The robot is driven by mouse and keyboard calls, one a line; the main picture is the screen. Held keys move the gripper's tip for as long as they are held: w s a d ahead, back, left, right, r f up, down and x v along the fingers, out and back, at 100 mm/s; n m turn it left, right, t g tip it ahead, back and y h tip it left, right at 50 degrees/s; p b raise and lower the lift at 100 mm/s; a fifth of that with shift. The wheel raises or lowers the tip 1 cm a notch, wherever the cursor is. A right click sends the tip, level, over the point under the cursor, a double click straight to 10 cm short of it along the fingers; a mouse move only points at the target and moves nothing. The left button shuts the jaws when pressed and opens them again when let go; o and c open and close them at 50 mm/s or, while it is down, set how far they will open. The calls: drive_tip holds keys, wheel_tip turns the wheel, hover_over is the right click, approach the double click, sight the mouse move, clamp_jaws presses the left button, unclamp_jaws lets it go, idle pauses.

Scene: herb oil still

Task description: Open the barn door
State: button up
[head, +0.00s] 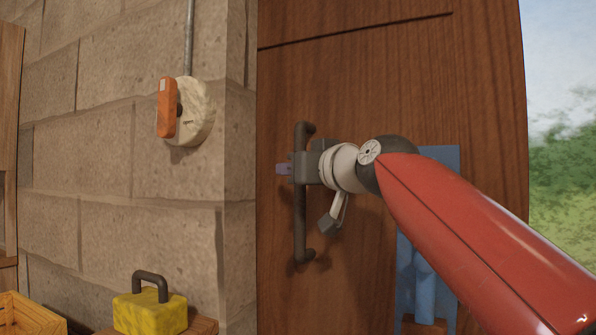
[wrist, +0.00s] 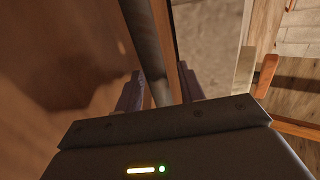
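The barn door (head: 400,80) is a tall brown wooden panel, with sky and greenery showing past its right edge. Its dark vertical bar handle (head: 300,225) is on the left part of the door. My gripper (head: 284,169) is at the upper half of the handle, partly hidden by its own wrist. In the wrist view, the handle (wrist: 145,40) runs down between the two fingers of my gripper (wrist: 163,90). The bar is close to the left finger, and a gap shows between it and the right finger. The door's face (wrist: 60,60) fills the left side there.
A stone wall (head: 110,130) stands left of the door, bearing an orange lever (head: 167,107) on a pale round base. A yellow block with a dark handle (head: 150,312) and a wooden crate (head: 30,315) are below. A blue panel (head: 440,165) is partly behind my red arm.

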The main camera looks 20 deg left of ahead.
drive_tip(key=b+v, duration=0.3)
drive_tip(key=v, duration=0.4)
drive_tip(key=shift+s+d+b, duration=0.2)
drive_tip(key=shift+b, duration=0.1)
drive_tip(key=shift+f, duration=0.15)
